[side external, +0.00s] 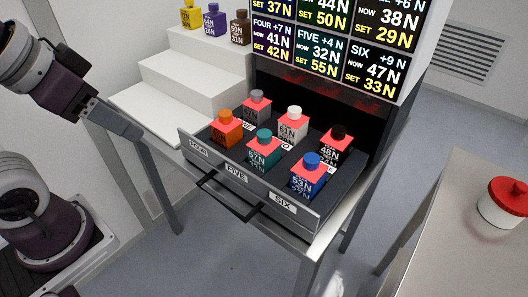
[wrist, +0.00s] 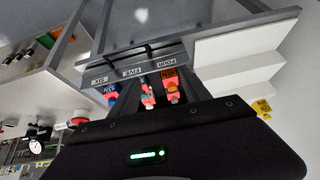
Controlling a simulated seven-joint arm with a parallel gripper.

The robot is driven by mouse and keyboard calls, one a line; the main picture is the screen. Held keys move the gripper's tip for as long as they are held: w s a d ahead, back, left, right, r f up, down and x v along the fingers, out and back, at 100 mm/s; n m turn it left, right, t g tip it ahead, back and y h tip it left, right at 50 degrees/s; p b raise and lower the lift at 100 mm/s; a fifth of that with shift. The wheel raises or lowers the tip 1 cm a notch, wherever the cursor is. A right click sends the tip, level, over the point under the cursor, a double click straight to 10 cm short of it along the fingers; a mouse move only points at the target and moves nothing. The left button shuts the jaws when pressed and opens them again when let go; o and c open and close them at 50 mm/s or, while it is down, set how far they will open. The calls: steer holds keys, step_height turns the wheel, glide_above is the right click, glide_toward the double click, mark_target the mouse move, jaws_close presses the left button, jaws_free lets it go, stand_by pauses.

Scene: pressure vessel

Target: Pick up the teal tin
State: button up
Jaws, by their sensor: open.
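The teal tin (side external: 263,150) stands upright in the front row of the pulled-out drawer (side external: 237,172), in the middle, behind the label FIVE. It has a teal cap, a coral top and the mark 57N. My gripper (side external: 134,131) is left of the drawer and the white steps, well apart from the tin. It is open with nothing visible in it; its fingers are hard to make out.
An orange tin (side external: 226,130) and a blue tin (side external: 308,176) flank the teal one. Grey (side external: 257,106), white (side external: 292,126) and black (side external: 336,145) tins stand behind. The drawer handle (side external: 228,195) juts forward. White steps (side external: 195,75) are at left; a display panel (side external: 335,40) rises behind.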

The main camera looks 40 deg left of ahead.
mark_target(262, 133)
steer(key=w+a+f+m+t+y, duration=0.2)
steer(key=w+a, duration=0.3)
steer(key=w, duration=0.8)
steer(key=w+f+m+h, duration=0.1)
steer(key=w, duration=0.2)
steer(key=w+d+f+m+t+h, duration=0.1)
steer(key=w+f+m+h, duration=0.1)
steer(key=w+d+f+m+t+h, duration=0.1)
steer(key=w+f, duration=0.1)
steer(key=w, duration=0.1)
steer(key=shift+w+d+f, duration=0.15)
steer(key=shift+w, duration=0.15)
steer(key=d+h, duration=0.1)
steer(key=d+f+m+h, duration=0.1)
steer(key=d+f+h, duration=0.1)
steer(key=shift+w+f+m, duration=0.15)
steer(key=shift+w+m, duration=0.1)
steer(key=shift+m, duration=0.15)
steer(key=d+f+h, duration=0.1)
steer(key=d, duration=0.2)
steer(key=w+d+f+h, duration=0.1)
steer(key=d+f+h, duration=0.1)
steer(key=d, duration=0.1)
steer(key=w+d+f+m+h, duration=0.1)
steer(key=d+h, duration=0.1)
steer(key=d, duration=0.1)
steer(key=shift+w+d+f, duration=0.1)
steer(key=shift+f, duration=0.1)
jaws_close()
